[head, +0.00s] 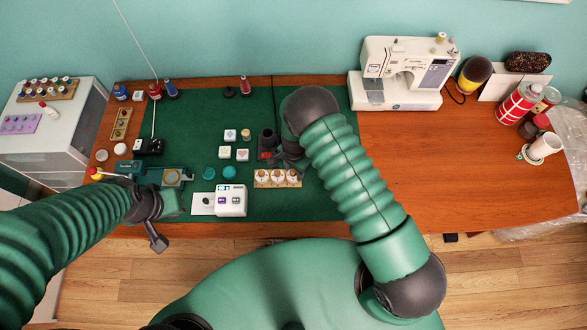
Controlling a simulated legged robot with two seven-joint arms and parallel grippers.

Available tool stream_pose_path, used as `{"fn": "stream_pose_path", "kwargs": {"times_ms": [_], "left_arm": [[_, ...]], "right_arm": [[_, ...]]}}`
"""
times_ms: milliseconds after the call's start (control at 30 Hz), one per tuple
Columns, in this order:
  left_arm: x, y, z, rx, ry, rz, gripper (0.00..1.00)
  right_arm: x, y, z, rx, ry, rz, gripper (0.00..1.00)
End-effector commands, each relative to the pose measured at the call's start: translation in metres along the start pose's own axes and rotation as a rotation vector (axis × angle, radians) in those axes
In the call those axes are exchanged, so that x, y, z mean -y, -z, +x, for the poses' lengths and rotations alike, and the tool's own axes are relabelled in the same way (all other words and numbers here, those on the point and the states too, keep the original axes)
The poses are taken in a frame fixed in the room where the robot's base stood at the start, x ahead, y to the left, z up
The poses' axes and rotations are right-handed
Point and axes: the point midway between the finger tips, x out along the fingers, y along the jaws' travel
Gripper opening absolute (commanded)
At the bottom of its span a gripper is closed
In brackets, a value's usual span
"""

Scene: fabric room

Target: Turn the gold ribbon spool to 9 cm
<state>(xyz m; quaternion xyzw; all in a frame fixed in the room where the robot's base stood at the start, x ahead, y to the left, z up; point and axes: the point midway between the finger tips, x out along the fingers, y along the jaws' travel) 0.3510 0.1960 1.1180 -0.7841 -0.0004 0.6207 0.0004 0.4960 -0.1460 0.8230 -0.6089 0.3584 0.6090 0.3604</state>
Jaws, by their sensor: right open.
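No centimetre reading can be made out. My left gripper (153,224) is low at the left, near the device's front edge; its fingers are too unclear to tell open from shut. My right gripper (287,161) is open over the mat's middle, beside a dark cylinder (267,138), well right of the gold piece and partly hidden by its own arm.
A white box with coloured buttons (231,201), teal discs (229,172), a wooden rack (277,178) and white blocks (242,155) lie between my grippers. A sewing machine (404,72) stands at the back.

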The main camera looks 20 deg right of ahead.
Motion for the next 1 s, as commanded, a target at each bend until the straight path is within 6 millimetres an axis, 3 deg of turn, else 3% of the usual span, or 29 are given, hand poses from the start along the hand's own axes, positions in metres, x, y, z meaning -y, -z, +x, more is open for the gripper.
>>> {"fn": "stream_pose_path", "kwargs": {"times_ms": [133,467,1000], "left_arm": [[-0.0001,-0.0001,0.0002,0.000,0.000,0.000,0.00],[0.0000,-0.0001,0.0002,0.000,0.000,0.000,0.00],[0.0000,-0.0016,0.0065,0.000,0.000,0.000,0.00]], "right_arm": [[0.0011,-0.0011,-0.0001,-0.001,-0.002,-0.001,0.41],[0.0015,-0.0016,-0.0009,-0.001,0.000,-0.001,0.00],[0.0027,-0.0022,-0.0006,0.000,0.003,-0.081,0.00]]}}
